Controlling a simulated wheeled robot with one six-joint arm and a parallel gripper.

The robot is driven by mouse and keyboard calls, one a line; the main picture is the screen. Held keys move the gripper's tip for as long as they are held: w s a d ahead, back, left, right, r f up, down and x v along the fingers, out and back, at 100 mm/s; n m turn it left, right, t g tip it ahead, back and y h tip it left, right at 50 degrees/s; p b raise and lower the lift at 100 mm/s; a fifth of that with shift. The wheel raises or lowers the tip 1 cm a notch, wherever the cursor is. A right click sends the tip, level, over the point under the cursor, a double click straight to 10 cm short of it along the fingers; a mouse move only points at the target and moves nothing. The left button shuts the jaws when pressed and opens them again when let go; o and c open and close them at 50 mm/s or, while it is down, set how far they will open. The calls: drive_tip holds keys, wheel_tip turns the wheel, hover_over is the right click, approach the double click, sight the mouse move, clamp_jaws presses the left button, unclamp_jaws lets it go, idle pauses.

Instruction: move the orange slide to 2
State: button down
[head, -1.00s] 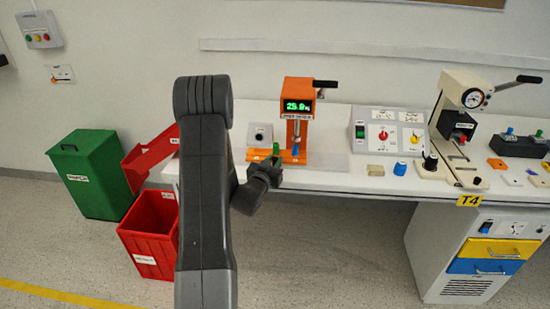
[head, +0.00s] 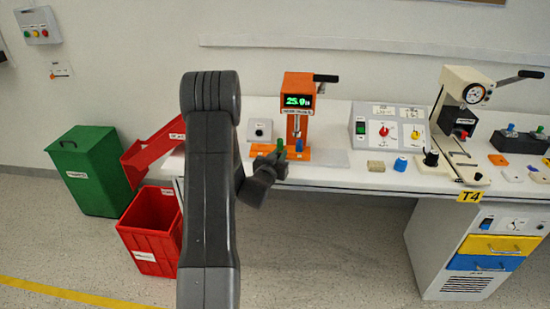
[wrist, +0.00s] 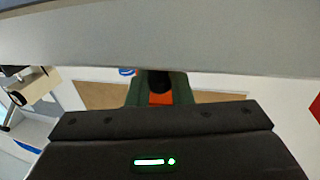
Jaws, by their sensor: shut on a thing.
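The orange press (head: 298,92) stands on the table with a lit green readout and a black lever. The slide's position marks are too small to read, and my arm hides part of the table.
A control box (head: 388,130) with red and yellow knobs stands right of the press. A cream lever press (head: 462,110) is farther right. A red bin (head: 150,235) and green bin (head: 93,175) stand left.

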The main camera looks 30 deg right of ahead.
drive_tip(key=s+d+b, duration=0.2)
drive_tip(key=d+b, duration=0.1)
drive_tip(key=shift+s+d+f, duration=0.1)
drive_tip(key=shift+d+f, duration=0.05)
drive_tip(key=shift+d, duration=0.15)
drive_tip(key=shift+s+d+b, duration=0.3)
drive_tip(key=shift+s+d, duration=0.1)
drive_tip(key=shift+d, duration=0.2)
drive_tip(key=shift+r, duration=0.2)
drive_tip(key=c, duration=1.6)
unclamp_jaws()
drive_tip(key=shift+a, duration=0.1)
drive_tip(key=b+v, duration=0.1)
drive_tip(key=v, duration=1.2)
drive_tip(key=shift+s+a+b, duration=0.2)
drive_tip(key=shift+a+b, duration=0.1)
